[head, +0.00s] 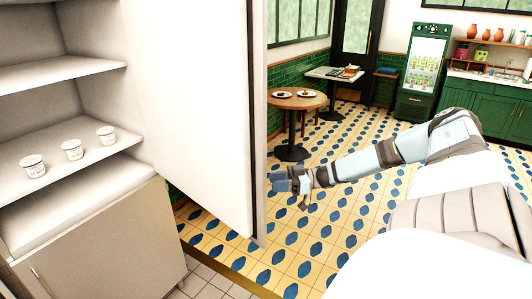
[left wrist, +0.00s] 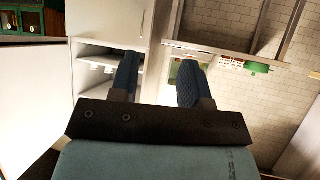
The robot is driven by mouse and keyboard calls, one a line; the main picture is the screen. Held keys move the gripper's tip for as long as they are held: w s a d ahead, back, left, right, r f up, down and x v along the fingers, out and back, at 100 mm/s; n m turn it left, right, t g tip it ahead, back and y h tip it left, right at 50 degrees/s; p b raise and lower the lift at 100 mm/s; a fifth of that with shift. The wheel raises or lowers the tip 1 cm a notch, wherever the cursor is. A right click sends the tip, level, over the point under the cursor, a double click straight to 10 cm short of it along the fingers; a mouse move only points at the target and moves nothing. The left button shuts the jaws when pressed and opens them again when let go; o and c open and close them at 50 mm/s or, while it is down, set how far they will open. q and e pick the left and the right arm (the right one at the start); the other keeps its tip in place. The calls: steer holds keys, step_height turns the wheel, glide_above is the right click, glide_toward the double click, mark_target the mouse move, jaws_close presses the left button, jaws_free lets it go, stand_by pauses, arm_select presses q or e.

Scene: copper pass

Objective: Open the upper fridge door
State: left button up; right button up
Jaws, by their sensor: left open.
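The upper fridge door (head: 192,105) stands wide open in the head view, its white inner face showing. The open fridge compartment (head: 95,138) is at the left, with pale shelves. The lower fridge door (head: 100,245) is shut. My right gripper (head: 284,182) is just to the right of the open door's free edge, at the end of my outstretched arm. Its jaws are too small to read, and I cannot tell whether it touches the door. My left gripper (left wrist: 158,68) is open and empty in the left wrist view, with the fridge shelves (left wrist: 92,52) beyond its fingers.
Three white tubs (head: 72,150) stand on a fridge shelf. Beyond the door are a round wooden table (head: 297,101), a second table (head: 333,75), a green display cooler (head: 425,65) and green cabinets (head: 500,108). The patterned tile floor (head: 345,215) between is clear.

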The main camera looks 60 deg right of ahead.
arm_select(q)
steer(key=shift+s+a+r+n+p, duration=0.1)
steer(key=shift+r+n+p, duration=0.05)
steer(key=shift+r+p, duration=0.35)
steer(key=shift+s+a+r+n+p, duration=0.1)
steer(key=shift+r+n+p, duration=0.05)
steer(key=shift+r+p, duration=0.3)
arm_select(e)
steer(key=v, duration=0.9)
arm_select(q)
steer(key=shift+w+r, duration=0.2)
arm_select(e)
steer(key=shift+s+d, duration=0.1)
arm_select(q)
steer(key=shift+d, duration=0.1)
